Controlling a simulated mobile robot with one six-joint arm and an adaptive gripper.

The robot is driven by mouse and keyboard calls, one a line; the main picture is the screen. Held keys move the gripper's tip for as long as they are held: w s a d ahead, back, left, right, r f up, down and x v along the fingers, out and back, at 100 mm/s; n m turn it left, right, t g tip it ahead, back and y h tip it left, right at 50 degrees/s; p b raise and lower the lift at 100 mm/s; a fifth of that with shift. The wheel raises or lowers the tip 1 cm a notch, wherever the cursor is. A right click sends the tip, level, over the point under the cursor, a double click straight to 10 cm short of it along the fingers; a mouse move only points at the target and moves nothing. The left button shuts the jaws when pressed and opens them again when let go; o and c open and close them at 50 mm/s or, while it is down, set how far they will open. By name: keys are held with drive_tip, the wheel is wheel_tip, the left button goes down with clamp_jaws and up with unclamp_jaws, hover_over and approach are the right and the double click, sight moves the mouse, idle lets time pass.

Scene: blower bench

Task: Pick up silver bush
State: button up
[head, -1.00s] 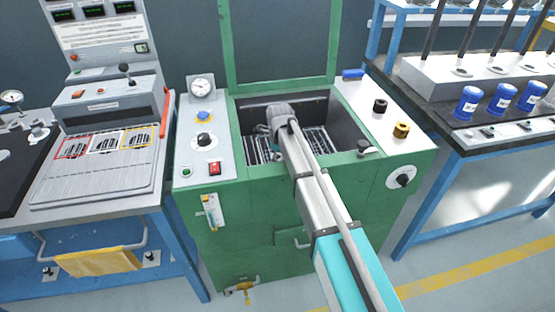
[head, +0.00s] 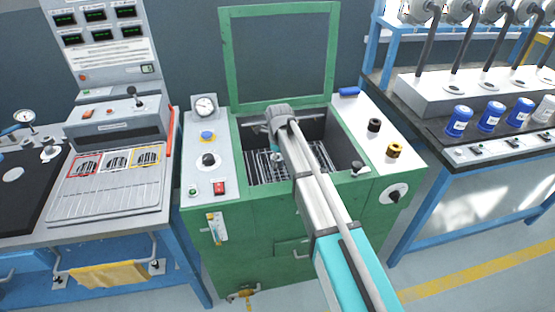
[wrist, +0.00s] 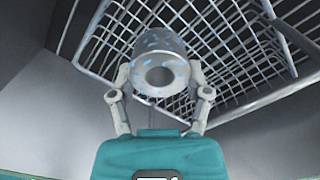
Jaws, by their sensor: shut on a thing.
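The silver bush (wrist: 150,48) is a short grey cylinder with a round bore and blue specks. It shows in the wrist view between the two fingers of my gripper (wrist: 159,82), which is shut on it. The bush is above or beside a wire basket (wrist: 235,45); I cannot tell the exact gap. In the head view my arm reaches into the open tank of the green cabinet, and my wrist covers most of the gripper and the bush. The wire basket also shows in the head view (head: 262,172), down in the tank.
The green cabinet (head: 240,260) has a raised lid frame (head: 228,60) behind the tank. On its right top are a black bush (head: 374,125), a brass bush (head: 394,150) and a blue item (head: 349,91). Dark grey tank walls (wrist: 30,100) stand close around my gripper.

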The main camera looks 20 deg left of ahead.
drive_tip(key=shift+r+p, duration=0.6)
drive_tip(key=shift+r, duration=0.3)
wheel_tip(320, 180, up, 29)
drive_tip(key=p, duration=2.9)
drive_tip(key=shift+w+d+f, duration=0.1)
drive_tip(key=shift+w, duration=0.1)
